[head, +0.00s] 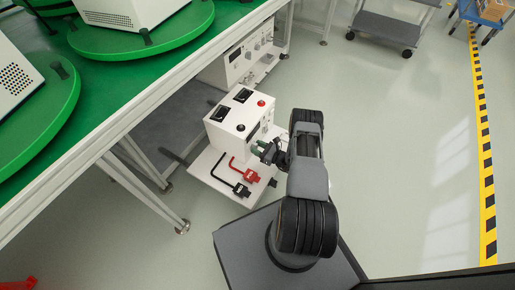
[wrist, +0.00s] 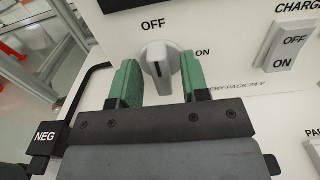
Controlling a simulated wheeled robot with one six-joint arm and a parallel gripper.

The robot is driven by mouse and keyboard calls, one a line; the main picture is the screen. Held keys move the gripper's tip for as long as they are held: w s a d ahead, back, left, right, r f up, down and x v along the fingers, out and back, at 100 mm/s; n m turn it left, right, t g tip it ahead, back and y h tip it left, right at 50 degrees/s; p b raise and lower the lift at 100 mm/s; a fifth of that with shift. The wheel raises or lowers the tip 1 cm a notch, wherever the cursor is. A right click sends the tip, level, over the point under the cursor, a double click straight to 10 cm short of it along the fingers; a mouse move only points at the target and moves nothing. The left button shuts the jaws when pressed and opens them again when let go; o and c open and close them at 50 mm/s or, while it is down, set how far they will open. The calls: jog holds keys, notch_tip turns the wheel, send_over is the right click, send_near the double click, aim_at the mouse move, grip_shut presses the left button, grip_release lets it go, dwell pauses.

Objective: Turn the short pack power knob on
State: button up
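The white power pack (head: 226,138) stands on a low white shelf beside the green bench. In the wrist view its grey power knob (wrist: 161,62) sits on the white panel, with OFF printed above and ON to its right. The knob's dark line points roughly up, toward OFF. My gripper (wrist: 160,78) is open, its green fingers on either side of the knob with a visible gap on each side. In the head view my gripper (head: 260,149) is at the pack's front face, and the knob is hidden there.
A charger rocker switch (wrist: 290,45) is right of the knob. A black NEG clamp (wrist: 45,138) is at the left; a red clamp (head: 245,171) lies on the shelf (head: 207,165). A second white unit (head: 238,66) stands behind.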

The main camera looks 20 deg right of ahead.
grip_shut()
jog(key=shift+f, duration=0.1)
jog(key=m+b, duration=0.2)
jog(key=m, duration=0.1)
jog(key=shift+f, duration=0.1)
jog(key=m+b, duration=0.2)
jog(key=m, duration=0.3)
jog(key=shift+d, duration=0.1)
jog(key=m+b, duration=0.1)
jog(key=m, duration=0.4)
jog(key=shift+w+f, duration=0.1)
jog(key=shift+m+b, duration=0.4)
jog(key=shift+m, duration=1.9)
jog(key=shift+o, duration=0.3)
grip_release()
jog(key=shift+d, duration=0.15)
